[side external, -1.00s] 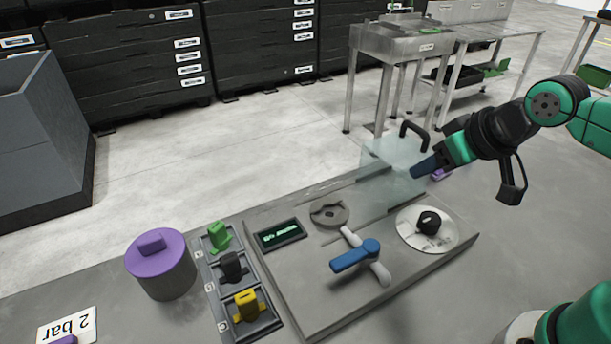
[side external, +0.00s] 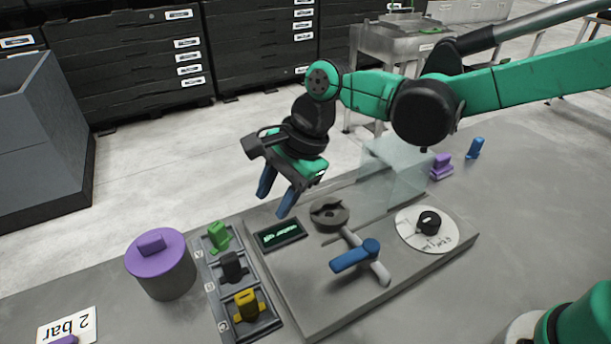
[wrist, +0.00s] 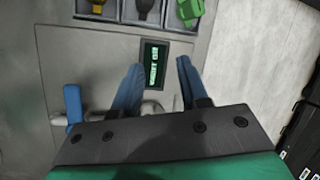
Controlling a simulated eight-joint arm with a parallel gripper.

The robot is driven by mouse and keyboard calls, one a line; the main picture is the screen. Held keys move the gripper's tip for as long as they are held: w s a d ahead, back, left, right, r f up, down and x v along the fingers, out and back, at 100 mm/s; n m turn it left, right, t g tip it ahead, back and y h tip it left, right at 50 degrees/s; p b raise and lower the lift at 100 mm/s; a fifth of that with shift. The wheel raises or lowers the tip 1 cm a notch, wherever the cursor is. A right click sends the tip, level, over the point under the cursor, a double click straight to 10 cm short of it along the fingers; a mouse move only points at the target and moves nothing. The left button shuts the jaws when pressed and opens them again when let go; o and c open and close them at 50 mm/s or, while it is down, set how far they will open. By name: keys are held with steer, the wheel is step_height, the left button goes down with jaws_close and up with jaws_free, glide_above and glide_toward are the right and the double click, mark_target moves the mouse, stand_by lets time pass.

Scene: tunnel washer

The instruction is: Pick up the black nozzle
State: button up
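The black nozzle (side external: 232,268) stands in the middle slot of the dark tray (side external: 211,290), between the green nozzle (side external: 219,237) and the yellow nozzle (side external: 246,304). It also shows, cut off, at the top of the wrist view (wrist: 147,8). My gripper (side external: 274,203) is open, with nothing between its blue fingers. It hangs above the back of the grey panel, to the right of and higher than the black nozzle. In the wrist view, the fingertips (wrist: 158,66) point toward the small display (wrist: 153,66).
A purple-lidded pot (side external: 168,275) stands left of the tray. The panel holds a blue-handled lever (side external: 354,256), a dark round fitting (side external: 329,214), a dial with a black knob (side external: 429,223) and a clear cover (side external: 393,178). Purple (side external: 441,167) and blue (side external: 474,148) pieces lie behind.

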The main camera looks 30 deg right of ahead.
mark_target(229, 257)
steer(key=a+f+m, duration=0.1)
steer(key=a, duration=0.1)
steer(key=a+f+m+g, duration=0.1)
steer(key=a+f, duration=0.1)
steer(key=a+f+m+g, duration=0.1)
steer(key=a, duration=0.1)
steer(key=shift+s+a+f+m, duration=0.25)
steer(key=shift+s+a+m, duration=0.1)
steer(key=shift+m, duration=0.05)
steer(key=shift+x, duration=2.8)
steer(key=shift+a, duration=0.1)
jaws_close()
